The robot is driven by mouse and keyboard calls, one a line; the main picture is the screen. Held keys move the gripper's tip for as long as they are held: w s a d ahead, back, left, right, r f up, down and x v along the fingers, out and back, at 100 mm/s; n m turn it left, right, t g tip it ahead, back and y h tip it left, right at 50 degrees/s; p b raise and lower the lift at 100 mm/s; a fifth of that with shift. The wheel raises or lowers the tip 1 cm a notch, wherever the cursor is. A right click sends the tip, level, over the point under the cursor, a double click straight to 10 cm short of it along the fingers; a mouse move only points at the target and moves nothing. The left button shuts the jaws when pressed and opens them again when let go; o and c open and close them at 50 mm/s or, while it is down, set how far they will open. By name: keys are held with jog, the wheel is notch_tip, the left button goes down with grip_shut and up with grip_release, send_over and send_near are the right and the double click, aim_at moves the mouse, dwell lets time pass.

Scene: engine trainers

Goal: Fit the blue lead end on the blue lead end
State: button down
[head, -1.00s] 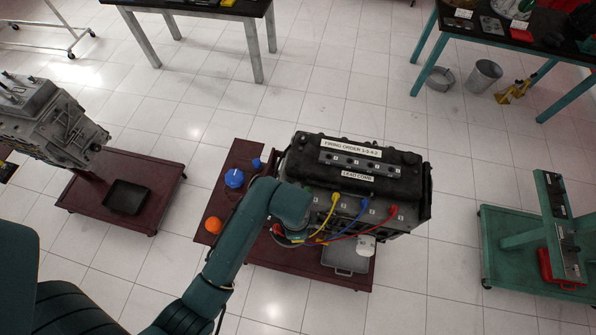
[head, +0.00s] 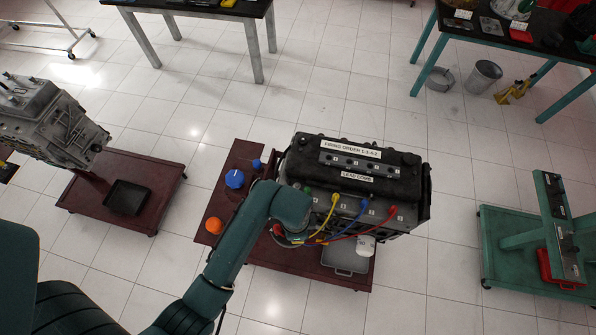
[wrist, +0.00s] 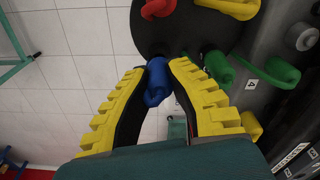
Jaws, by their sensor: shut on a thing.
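In the wrist view my gripper (wrist: 158,69) has its yellow, black-lined fingers closed on a blue lead end (wrist: 156,90). The top of this blue end meets the edge of a dark round cap (wrist: 185,32); I cannot tell if it is seated. Red (wrist: 158,8), yellow (wrist: 238,8) and green (wrist: 218,68) lead ends sit around the cap. In the head view another blue lead end (head: 364,203) sits on the engine (head: 415,195), between the yellow end (head: 335,198) and the red end (head: 392,211). My arm hides the gripper and most of the cap there.
The engine stands on a dark red trolley (head: 300,275) with a blue cap (head: 235,179) and an orange cap (head: 213,225) left of my arm. In the wrist view another green lead end (wrist: 278,73) sits close right of the fingers. The floor between trolleys is clear.

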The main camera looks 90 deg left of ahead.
jog(key=shift+f+p, duration=0.45)
jog(key=shift+f, duration=0.45)
dwell(1.1)
jog(key=shift+r+n+p, duration=0.35)
jog(key=shift+r+n, duration=0.1)
jog(key=shift+n, duration=0.35)
notch_tip(320, 180, up, 3)
jog(key=n, duration=0.6)
jog(key=shift+f+n, duration=0.15)
jog(key=shift+n, duration=0.25)
jog(key=r+n, duration=0.1)
jog(key=n, duration=0.2)
jog(key=shift+r+n, duration=0.35)
jog(key=shift+n, duration=0.05)
notch_tip(320, 180, up, 2)
jog(key=n, duration=0.5)
jog(key=shift+f, duration=0.2)
